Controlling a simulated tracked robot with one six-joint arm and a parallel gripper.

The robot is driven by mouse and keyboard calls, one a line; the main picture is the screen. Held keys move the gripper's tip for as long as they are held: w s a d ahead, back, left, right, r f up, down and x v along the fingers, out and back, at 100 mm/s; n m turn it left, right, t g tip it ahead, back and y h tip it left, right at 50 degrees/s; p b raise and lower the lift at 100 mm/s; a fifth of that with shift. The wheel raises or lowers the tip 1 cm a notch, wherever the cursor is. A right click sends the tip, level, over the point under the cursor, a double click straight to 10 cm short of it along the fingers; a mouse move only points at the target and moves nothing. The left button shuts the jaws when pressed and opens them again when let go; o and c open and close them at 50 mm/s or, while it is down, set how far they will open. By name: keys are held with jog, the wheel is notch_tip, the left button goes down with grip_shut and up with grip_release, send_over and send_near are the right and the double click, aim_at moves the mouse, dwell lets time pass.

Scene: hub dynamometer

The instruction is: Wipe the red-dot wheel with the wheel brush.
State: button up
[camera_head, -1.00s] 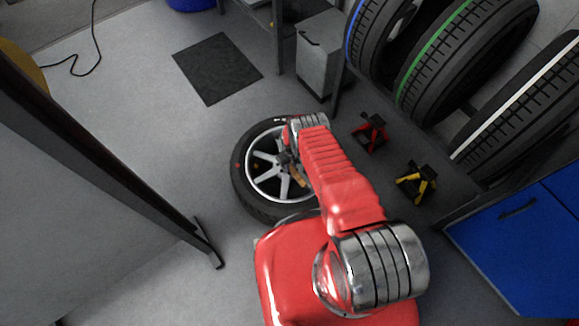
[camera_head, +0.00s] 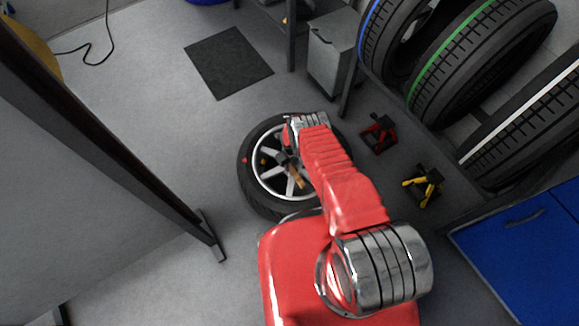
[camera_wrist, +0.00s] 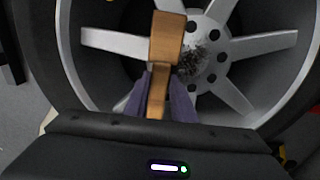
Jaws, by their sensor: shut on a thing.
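The red-dot wheel (camera_head: 272,174) lies flat on the floor, a black tire around a silver spoked rim, with a red dot on its left sidewall. My gripper (camera_wrist: 158,97) is over the rim in the wrist view, its purplish fingers shut on the wooden handle of the wheel brush (camera_wrist: 166,38). The brush's brown wood also shows over the rim in the head view (camera_head: 297,181). A dark fuzzy patch shows beside the brush at the hub; I cannot tell whether it is bristles or dirt, or whether the brush touches the wheel. My arm covers the wheel's right side.
A red stand (camera_head: 379,134) and a yellow stand (camera_head: 424,186) are right of the wheel. Large tires (camera_head: 480,55) stand on a rack at upper right, above a blue cabinet (camera_head: 520,245). A dark upright frame (camera_head: 120,150) is at left. Floor left of the wheel is clear.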

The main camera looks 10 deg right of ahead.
jog(key=shift+s, duration=0.25)
jog(key=shift+s+d, duration=0.15)
jog(key=shift+s, duration=0.45)
jog(key=shift+d, duration=0.15)
jog(key=shift+w+d, duration=0.25)
jog(key=shift+d, duration=0.45)
jog(key=shift+w+d+f, duration=0.1)
jog(key=shift+w+d, duration=0.05)
jog(key=shift+d, duration=0.9)
jog(key=shift+d, duration=0.1)
jog(key=shift+w+d, duration=0.2)
jog(key=shift+d, duration=0.65)
jog(key=shift+w+d, duration=0.2)
jog(key=shift+d, duration=0.65)
